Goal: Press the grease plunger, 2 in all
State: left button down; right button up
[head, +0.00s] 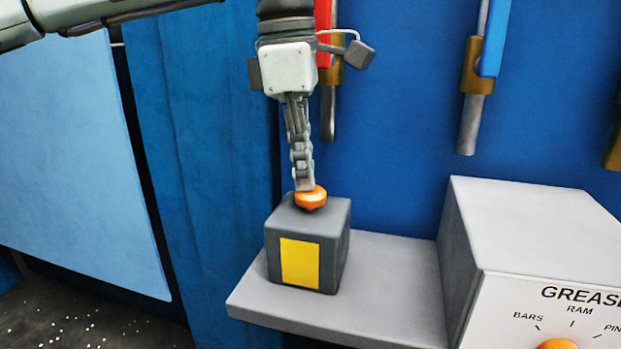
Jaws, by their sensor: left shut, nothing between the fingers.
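The grease plunger (312,202) is an orange knob on top of a dark grey box (338,250) with a yellow front label. The box stands on a grey shelf near the middle of the head view. My left gripper (304,186) points straight down with its fingers shut and empty. Its fingertips are right at the top of the plunger and seem to touch it. The fingertips hide part of the knob's top. My right gripper is not in view.
A grey shelf (385,290) carries a light housing (535,215) marked GREASE, with an orange dial (558,344), at the right. Tools hang on the blue back wall, one with a red handle (323,30) and one with a blue handle (495,38). The shelf between the boxes is bare.

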pick_arm(q)
jog(key=shift+f, duration=0.4)
jog(key=shift+w+a+r+p, duration=0.1)
jog(key=shift+a+r+p, duration=0.15)
jog(key=shift+a, duration=0.55)
jog(key=shift+w+a+r+p, duration=0.1)
jog(key=shift+a+r+p, duration=0.1)
jog(key=shift+a, duration=0.55)
jog(key=shift+d, duration=0.1)
jog(key=shift+r, duration=0.1)
notch_tip(320, 180, up, 12)
jog(key=a, duration=0.1)
jog(key=shift+w+a, duration=0.1)
